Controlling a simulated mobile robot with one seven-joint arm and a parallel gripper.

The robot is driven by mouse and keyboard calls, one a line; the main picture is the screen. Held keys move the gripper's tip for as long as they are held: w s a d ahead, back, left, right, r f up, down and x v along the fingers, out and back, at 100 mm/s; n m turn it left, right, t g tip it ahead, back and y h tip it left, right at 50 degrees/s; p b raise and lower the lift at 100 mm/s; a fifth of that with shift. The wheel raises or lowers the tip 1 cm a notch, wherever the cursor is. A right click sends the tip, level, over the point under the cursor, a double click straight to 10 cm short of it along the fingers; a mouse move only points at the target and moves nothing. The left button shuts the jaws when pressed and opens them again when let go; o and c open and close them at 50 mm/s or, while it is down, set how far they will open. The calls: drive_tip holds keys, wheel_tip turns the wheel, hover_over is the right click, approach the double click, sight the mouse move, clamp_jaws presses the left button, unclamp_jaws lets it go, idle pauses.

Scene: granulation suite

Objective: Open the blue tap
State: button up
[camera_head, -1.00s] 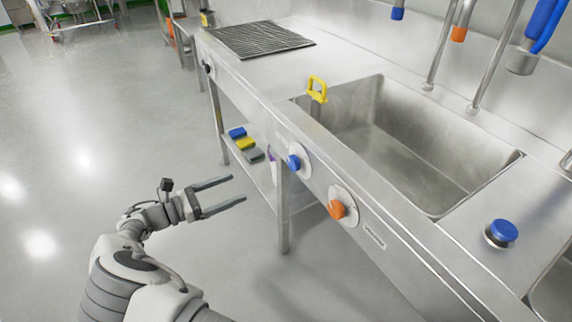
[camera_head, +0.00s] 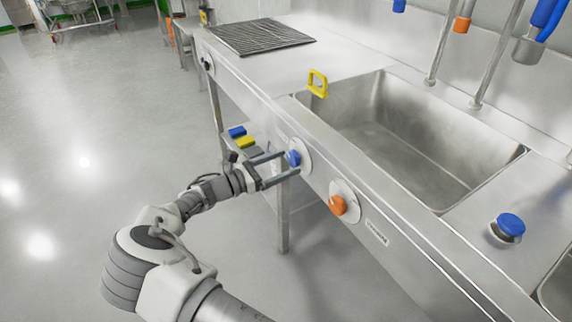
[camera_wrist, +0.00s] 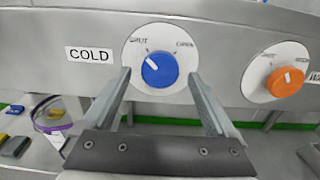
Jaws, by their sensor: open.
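The blue tap is a round blue knob (camera_head: 294,158) on a pale dial plate on the sink unit's front panel. In the wrist view the blue knob (camera_wrist: 160,69) sits beside a "COLD" label, its white pointer line tilted up and left toward the "SHUT" marking. My gripper (camera_head: 287,162) is open at the knob. In the wrist view its two fingers (camera_wrist: 160,88) reach forward on either side of the knob, with visible gaps. I cannot tell whether the fingertips touch the dial plate.
An orange knob (camera_head: 338,205) sits to the right on the same panel. The sink basin (camera_head: 400,150) lies behind, with a yellow handle (camera_head: 318,83) at its rim. Blue and yellow sponges (camera_head: 246,142) lie on the lower shelf. Open floor (camera_head: 90,120) is at left.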

drive_tip(key=shift+w+d, duration=0.3)
drive_tip(key=shift+d, duration=0.15)
drive_tip(key=c, duration=1.4)
